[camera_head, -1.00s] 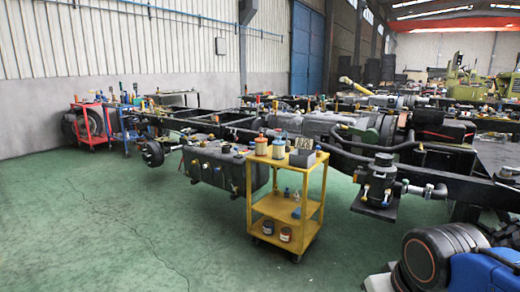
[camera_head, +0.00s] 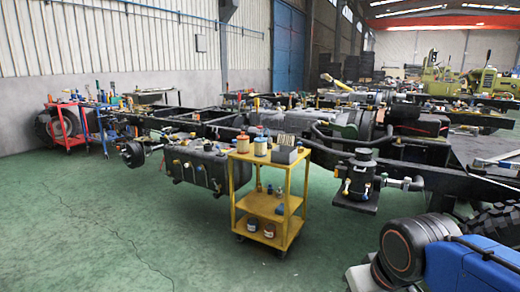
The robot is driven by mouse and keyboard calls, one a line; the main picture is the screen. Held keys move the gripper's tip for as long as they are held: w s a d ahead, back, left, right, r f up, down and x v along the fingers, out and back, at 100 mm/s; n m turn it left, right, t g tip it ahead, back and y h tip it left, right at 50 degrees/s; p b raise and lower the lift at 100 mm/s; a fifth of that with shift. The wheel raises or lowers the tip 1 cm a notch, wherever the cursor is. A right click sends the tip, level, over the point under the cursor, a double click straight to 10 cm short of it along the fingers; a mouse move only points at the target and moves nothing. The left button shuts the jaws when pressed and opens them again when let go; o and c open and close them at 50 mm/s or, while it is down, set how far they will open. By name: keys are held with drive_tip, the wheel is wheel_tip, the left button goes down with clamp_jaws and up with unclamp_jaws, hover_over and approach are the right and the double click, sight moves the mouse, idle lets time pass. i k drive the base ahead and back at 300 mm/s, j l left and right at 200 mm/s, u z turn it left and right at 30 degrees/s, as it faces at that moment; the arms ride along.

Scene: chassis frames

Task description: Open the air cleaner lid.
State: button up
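A dark upright cylinder with a flat top, which looks like the air cleaner (camera_head: 360,178), stands on a plate at the side of the truck chassis, right of centre. Its top piece (camera_head: 364,154) seems to sit on the body, and small yellowish parts show on its side. It is too small to tell whether any clasps are fastened. My arm, a black round joint with an orange ring and a blue link, fills the lower right corner. My gripper is out of view.
A yellow cart (camera_head: 266,203) with cans and a grey box stands left of the cylinder. The black chassis rail (camera_head: 440,182) runs behind. A dark tyre (camera_head: 497,222) is at the right edge. The green floor (camera_head: 100,230) is clear at left and front.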

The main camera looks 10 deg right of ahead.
sight(362, 161)
drive_tip(key=i+l+z, duration=0.2)
drive_tip(key=i+z, duration=0.15)
drive_tip(key=i+l+z, duration=0.1)
drive_tip(key=i+z, duration=0.3)
